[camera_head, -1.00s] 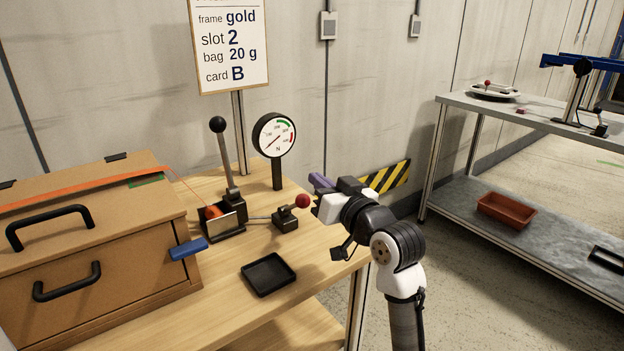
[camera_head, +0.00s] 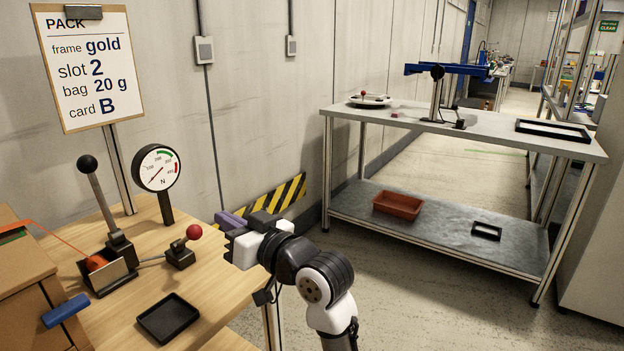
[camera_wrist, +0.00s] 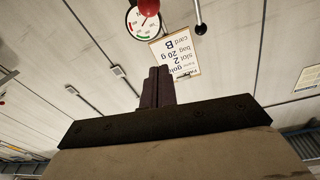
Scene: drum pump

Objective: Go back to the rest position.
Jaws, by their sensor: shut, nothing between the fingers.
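My gripper (camera_head: 226,221) is at the right end of the wooden bench (camera_head: 215,285) in the head view, in the air near the bench's far right corner. It is shut and empty. In the wrist view my gripper's dark fingers (camera_wrist: 156,84) are together, with nothing between them. The wrist view is upside down and shows the wall, the gauge (camera_wrist: 144,20) and the order card (camera_wrist: 175,52) beyond the fingers. My arm folds down toward the bottom of the head view.
On the bench stand a black-knobbed lever (camera_head: 104,207), a dial gauge (camera_head: 157,168), a red-knobbed lever (camera_head: 181,248) and a black tray (camera_head: 168,317). A metal table (camera_head: 470,130) stands to the right, with a red-brown bin (camera_head: 398,205) on its lower shelf. Bare floor lies between them.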

